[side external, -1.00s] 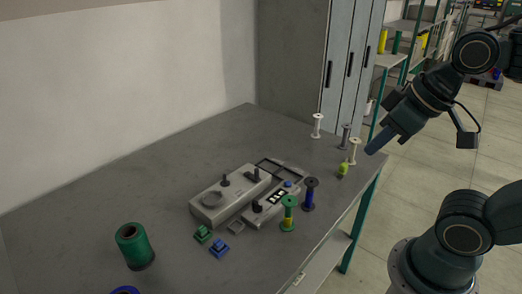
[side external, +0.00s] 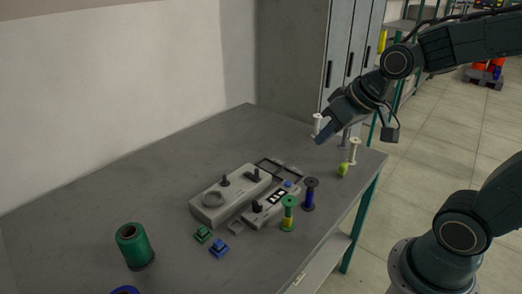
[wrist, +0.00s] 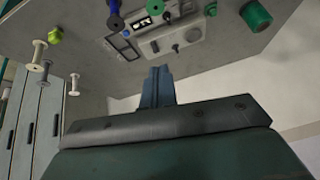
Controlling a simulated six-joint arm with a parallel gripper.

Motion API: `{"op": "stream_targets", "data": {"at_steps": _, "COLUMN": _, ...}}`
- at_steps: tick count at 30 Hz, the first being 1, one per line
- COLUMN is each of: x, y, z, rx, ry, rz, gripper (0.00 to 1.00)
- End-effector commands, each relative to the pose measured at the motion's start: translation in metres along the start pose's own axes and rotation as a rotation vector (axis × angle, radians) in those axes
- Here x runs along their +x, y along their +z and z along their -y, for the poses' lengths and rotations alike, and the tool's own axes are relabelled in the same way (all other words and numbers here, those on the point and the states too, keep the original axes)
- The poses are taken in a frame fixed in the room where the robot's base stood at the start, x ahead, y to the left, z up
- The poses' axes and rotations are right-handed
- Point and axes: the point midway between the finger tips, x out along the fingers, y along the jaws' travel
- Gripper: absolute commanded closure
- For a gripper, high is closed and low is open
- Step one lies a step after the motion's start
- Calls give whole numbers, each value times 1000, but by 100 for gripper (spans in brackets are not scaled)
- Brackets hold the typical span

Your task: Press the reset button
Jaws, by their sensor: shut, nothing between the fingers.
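The winding machine (side external: 231,187) is a light grey two-part unit on the table, with a round dial and dark posts. A small blue button (side external: 287,183) sits on its lower front part, near a black and white display (side external: 276,197). No label is readable, so I cannot tell for sure that this is the reset button. The machine also shows in the wrist view (wrist: 165,42), upside down beyond the fingertips. My gripper (side external: 319,139) is shut and empty, above the table's far right part and well apart from the machine. Its closed fingers also show in the wrist view (wrist: 159,71).
A dark blue spool (side external: 310,196) and a green-yellow spool (side external: 288,216) stand close to the machine's right side. White (side external: 317,121) and cream spools (side external: 354,151) stand near the far right edge. A green thread cone (side external: 134,247) stands at the front left. The table's left side is mostly clear.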

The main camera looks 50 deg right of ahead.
Motion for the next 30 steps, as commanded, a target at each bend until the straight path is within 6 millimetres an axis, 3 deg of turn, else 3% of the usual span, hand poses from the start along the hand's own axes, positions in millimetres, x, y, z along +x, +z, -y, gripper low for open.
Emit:
{"op": "stream_targets", "data": {"at_steps": 15, "x": 80, "y": -39, "z": -27, "rx": 178, "ry": -60, "rz": -60, "gripper": 100}}
{"op": "stream_targets", "data": {"at_steps": 30, "x": 155, "y": -55, "z": -70, "rx": 409, "ry": -111, "rz": -144, "gripper": 100}}
